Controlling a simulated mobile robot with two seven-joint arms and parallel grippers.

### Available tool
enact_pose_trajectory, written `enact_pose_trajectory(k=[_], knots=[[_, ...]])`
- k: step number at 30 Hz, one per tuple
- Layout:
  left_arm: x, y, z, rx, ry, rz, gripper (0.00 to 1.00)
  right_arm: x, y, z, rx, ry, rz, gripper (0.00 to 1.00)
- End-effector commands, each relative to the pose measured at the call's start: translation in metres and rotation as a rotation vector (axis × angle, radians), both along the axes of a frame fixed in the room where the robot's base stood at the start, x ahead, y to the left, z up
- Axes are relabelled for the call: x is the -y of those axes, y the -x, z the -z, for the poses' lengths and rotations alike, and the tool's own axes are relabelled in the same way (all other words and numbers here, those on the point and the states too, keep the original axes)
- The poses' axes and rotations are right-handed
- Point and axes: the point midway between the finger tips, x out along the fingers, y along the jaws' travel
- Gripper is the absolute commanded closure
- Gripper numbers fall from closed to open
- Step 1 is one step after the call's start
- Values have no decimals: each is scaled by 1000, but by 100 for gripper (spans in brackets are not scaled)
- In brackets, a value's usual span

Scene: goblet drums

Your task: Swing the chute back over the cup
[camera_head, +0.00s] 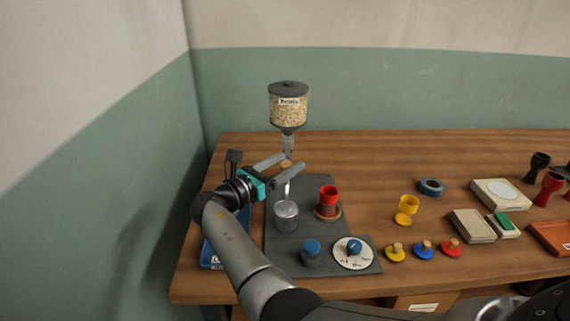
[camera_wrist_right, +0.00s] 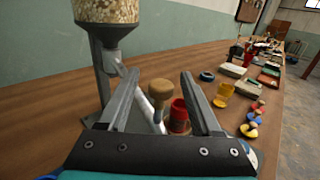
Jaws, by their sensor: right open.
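The seed hopper (camera_head: 288,108) stands at the back of the dark mat, with a metal spout below it. The silver chute (camera_head: 287,188) slopes down and ends near a grey metal pot (camera_head: 286,218); it also shows in the right wrist view (camera_wrist_right: 148,110). Its wooden knob (camera_wrist_right: 160,92) appears between my right fingers in that view, with gaps on both sides. A red cup (camera_head: 328,194) stands on a round base to the chute's right. My right gripper (camera_head: 295,163) is open at the knob; finger depth around it is unclear. My left gripper is out of view.
A blue knob (camera_head: 312,248) and a white dial (camera_head: 353,260) sit at the mat's front. A yellow cup (camera_head: 408,205), blue tape ring (camera_head: 431,186) and several coloured pegs lie to the right. A blue tray (camera_head: 212,257) lies left of the mat, partly behind my arm.

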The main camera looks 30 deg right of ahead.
Motion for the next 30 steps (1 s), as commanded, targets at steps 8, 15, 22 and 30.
enact_pose_trajectory(k=[8, 15, 22, 30], knots=[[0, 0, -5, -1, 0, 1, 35, -32, 9, 0, -2, -2, -3, 35], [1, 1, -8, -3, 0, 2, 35, -65, 18, 0, 0, -1, -2, 35], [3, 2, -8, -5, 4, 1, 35, -73, 21, 0, 0, 0, 0, 35], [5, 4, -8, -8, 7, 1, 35, -72, 21, 0, 0, 0, 0, 35]])
